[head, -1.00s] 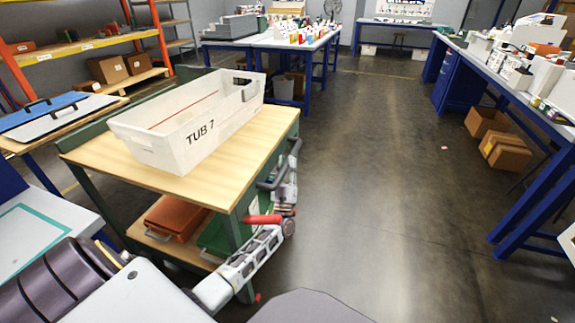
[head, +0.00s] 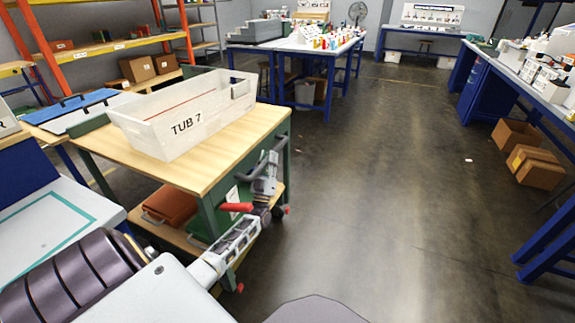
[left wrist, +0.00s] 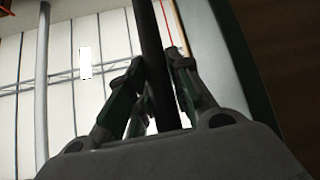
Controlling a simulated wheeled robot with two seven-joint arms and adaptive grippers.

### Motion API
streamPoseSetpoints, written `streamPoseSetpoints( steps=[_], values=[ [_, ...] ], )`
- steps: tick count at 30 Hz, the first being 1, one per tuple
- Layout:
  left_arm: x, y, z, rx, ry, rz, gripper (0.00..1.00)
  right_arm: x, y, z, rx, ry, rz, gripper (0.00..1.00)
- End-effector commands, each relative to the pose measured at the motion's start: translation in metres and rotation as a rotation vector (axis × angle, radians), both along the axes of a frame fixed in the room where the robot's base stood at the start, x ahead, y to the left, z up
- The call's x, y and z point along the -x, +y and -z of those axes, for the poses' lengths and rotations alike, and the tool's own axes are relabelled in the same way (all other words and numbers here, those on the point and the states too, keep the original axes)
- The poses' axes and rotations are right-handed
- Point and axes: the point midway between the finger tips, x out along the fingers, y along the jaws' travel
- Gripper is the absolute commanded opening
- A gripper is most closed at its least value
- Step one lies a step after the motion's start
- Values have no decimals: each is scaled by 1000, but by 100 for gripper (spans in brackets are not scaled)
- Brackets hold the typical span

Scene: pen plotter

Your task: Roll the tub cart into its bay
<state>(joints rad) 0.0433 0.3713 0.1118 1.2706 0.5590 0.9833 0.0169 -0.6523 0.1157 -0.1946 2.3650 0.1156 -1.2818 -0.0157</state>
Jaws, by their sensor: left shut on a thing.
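The tub cart is a green-framed trolley with a wooden top (head: 225,137), standing at the left of the head view. A white tub marked TUB 7 (head: 190,115) sits on its top. My left gripper (head: 267,165) is at the cart's right-hand end, shut on its dark handle bar (head: 248,174). In the left wrist view the dark bar (left wrist: 155,60) passes between the two fingers (left wrist: 160,85). An orange case (head: 170,203) lies on the lower shelf. My right gripper is not in view. I cannot make out which place is the bay.
A white-topped table with a teal outline (head: 45,219) is close at the near left. Open dark floor (head: 390,190) lies right of the cart. Blue benches (head: 490,88) and cardboard boxes (head: 535,165) line the right side. Orange shelving (head: 100,45) stands behind the cart.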

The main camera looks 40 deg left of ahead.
Motion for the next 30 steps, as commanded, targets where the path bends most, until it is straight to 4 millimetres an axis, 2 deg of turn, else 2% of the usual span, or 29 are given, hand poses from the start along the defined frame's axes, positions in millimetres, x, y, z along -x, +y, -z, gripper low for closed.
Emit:
streamPoseSetpoints(
  steps=[1, 6, 15, 22, 30],
  values=[
    [5, 18, 1, -2, 0, -7, 0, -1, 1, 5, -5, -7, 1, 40],
    [16, 63, 2, -4, 0, -5, 0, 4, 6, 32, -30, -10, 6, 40],
    [32, 132, 2, -2, -1, -4, 0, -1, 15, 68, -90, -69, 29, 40],
    [41, 169, 2, -1, -2, -1, 0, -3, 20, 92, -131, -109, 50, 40],
    [45, 187, 1, 0, 0, 0, 0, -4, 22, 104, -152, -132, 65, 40]
  ],
)
